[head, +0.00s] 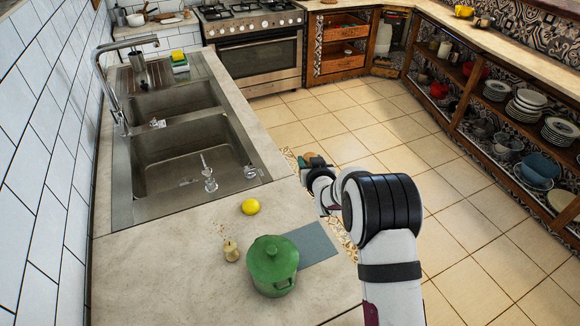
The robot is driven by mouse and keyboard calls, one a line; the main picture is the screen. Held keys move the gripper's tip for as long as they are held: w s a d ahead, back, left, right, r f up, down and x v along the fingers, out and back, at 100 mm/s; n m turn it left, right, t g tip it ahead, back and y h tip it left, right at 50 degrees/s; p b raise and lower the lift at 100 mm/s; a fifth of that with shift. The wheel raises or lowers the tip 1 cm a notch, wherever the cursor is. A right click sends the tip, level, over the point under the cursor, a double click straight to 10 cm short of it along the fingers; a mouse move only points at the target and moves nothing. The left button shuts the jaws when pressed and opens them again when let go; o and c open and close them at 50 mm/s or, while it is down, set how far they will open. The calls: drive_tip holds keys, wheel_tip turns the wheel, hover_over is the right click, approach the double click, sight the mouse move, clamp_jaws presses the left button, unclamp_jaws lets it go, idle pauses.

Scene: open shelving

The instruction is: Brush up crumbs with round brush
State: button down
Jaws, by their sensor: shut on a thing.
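Crumbs (219,229) lie scattered on the pale counter (165,265), left of a yellow lemon. A small beige, knob-topped thing (231,251) stands just below them; it may be the round brush, but it is too small to be sure. My gripper (306,166) is beyond the counter's right edge, over the floor in this view, well apart from the crumbs. It is shut on a small brown and green thing (316,160), which I cannot identify. My arm partly hides the fingers and this thing.
A green lidded pot (272,265) stands beside the beige thing, by a grey-blue mat (312,243). The lemon (250,207) lies above the pot. A double sink (185,160) with a tap fills the counter's far part. Open shelves (500,125) with dishes stand right.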

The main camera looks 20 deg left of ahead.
drive_tip(key=shift+d+r, duration=0.4)
drive_tip(key=shift+d, duration=0.2)
drive_tip(key=shift+d+r, duration=0.35)
drive_tip(key=shift+d, duration=0.2)
drive_tip(key=s+a, duration=0.4)
drive_tip(key=a, duration=0.3)
drive_tip(key=s+a, duration=0.5)
drive_tip(key=a, duration=0.2)
drive_tip(key=s+a+f, duration=0.3)
drive_tip(key=s+a, duration=0.7)
drive_tip(key=s, duration=0.5)
drive_tip(key=shift+w+d+f, duration=0.1)
drive_tip(key=shift+f, duration=3.15)
drive_tip(key=shift+w+d+f, duration=0.15)
drive_tip(key=shift+f, duration=0.2)
drive_tip(key=shift+w+d+f, duration=0.15)
drive_tip(key=shift+f, duration=0.2)
drive_tip(key=shift+w+d, duration=2.1)
drive_tip(key=shift+s+a, duration=2.45)
drive_tip(key=shift+w+a, duration=0.75)
drive_tip(key=shift+w, duration=0.1)
drive_tip(key=shift+w+d, duration=2.6)
drive_tip(key=shift+w, duration=0.05)
drive_tip(key=shift+s+a, duration=2.6)
drive_tip(key=shift+a, duration=0.05)
wheel_tip(320, 180, up, 8)
